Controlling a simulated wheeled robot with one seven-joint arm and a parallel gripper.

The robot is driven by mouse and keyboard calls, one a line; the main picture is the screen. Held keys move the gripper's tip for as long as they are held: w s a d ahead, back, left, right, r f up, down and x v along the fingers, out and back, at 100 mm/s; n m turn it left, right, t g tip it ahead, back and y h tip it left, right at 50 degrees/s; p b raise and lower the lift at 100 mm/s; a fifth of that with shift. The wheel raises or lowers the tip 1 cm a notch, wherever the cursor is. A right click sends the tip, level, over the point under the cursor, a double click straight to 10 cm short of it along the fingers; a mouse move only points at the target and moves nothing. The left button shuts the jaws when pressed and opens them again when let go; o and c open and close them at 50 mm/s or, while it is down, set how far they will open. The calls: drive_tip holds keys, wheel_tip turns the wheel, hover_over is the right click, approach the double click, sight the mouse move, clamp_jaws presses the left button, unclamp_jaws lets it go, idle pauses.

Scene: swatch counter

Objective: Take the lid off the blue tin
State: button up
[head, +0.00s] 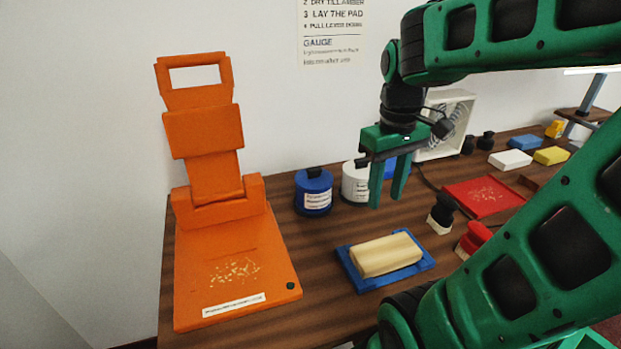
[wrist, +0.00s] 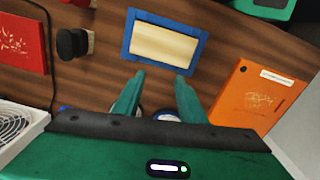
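The blue tin (head: 313,191) stands upright on the wooden counter, right of the orange press. It has a white label and a dark lid with a knob (head: 313,172) on top. A white tin (head: 355,182) with a dark knob stands just right of it, partly behind my gripper. My gripper (head: 387,203) points down, open and empty, in front of the white tin and right of the blue tin. In the wrist view the fingers (wrist: 158,85) are apart with nothing between them. The tins are mostly hidden there behind the gripper body.
An orange press (head: 235,262) stands at left. A cream block (head: 385,255) lies on a blue tray (head: 358,282) in front. A dark-handled brush (head: 441,213), a red pad (head: 483,197) and a white fan (head: 447,118) are at right. Bare counter lies in front of the blue tin.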

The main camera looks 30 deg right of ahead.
drive_tip(key=w+r+n, duration=0.4)
drive_tip(key=w+n, duration=0.3)
drive_tip(key=w, duration=0.3)
wheel_tip(320, 180, up, 2)
drive_tip(key=r+n, duration=0.1)
drive_tip(key=n, duration=0.8)
hover_over(314, 168)
drive_tip(key=shift+s+f, duration=0.1)
drive_tip(key=shift+f, duration=5.3)
clamp_jaws()
